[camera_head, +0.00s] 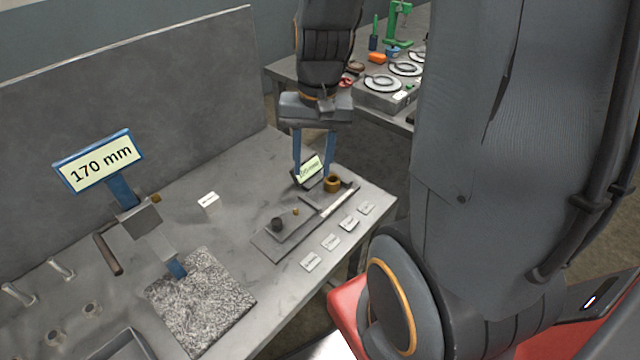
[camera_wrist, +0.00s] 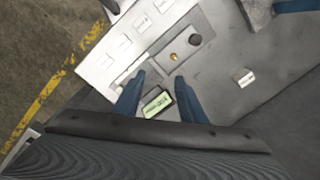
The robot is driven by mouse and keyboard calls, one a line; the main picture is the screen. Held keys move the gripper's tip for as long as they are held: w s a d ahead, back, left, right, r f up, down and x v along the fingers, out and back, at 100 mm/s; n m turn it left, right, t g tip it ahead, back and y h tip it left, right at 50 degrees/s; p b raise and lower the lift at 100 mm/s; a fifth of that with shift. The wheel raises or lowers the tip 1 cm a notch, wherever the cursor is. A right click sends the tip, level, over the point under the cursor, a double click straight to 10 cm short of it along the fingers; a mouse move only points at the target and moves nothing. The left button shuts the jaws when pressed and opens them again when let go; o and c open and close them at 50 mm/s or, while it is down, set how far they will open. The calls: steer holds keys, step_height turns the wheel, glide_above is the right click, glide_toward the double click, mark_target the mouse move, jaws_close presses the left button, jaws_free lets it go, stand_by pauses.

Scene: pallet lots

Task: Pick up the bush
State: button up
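A brass-coloured ring, which looks like the bush (camera_head: 332,183), stands on the grey bench near its right edge, beside a small digital display (camera_head: 308,170). My gripper (camera_head: 314,172) points down over this spot, its two blue fingers apart with nothing seen held between them. The right fingertip is just above or behind the ring in the head view; I cannot tell whether they touch. In the wrist view, the open fingers (camera_wrist: 158,98) straddle the display (camera_wrist: 157,104). The ring is not visible there, perhaps hidden by a finger.
A flat tray (camera_head: 265,243) holds a dark cylinder (camera_head: 278,224) and a small brass piece (camera_head: 295,211). Several white cards (camera_head: 330,242) line the front edge. A height stand with a 170 mm sign (camera_head: 100,161) rises from a granite plate (camera_head: 222,310) at left.

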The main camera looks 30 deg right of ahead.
mark_target(334, 178)
steer(key=w+d+f+m+y+b, duration=0.1)
steer(key=d+m, duration=0.2)
steer(key=w+d+f+m+y+b, duration=0.1)
steer(key=w+d+f+m, duration=0.1)
steer(key=d+m, duration=0.2)
steer(key=w+d+f+m+y+b, duration=0.1)
steer(key=d+m, duration=0.3)
steer(key=shift+w+d+f+y, duration=0.1)
steer(key=shift+w+f+y, duration=0.15)
steer(key=shift+f+y, duration=0.1)
steer(key=shift+p+x, duration=0.65)
steer(key=shift+x, duration=3.15)
steer(key=shift+d, duration=0.15)
steer(key=c, duration=1)
steer(key=shift+o, duration=0.2)
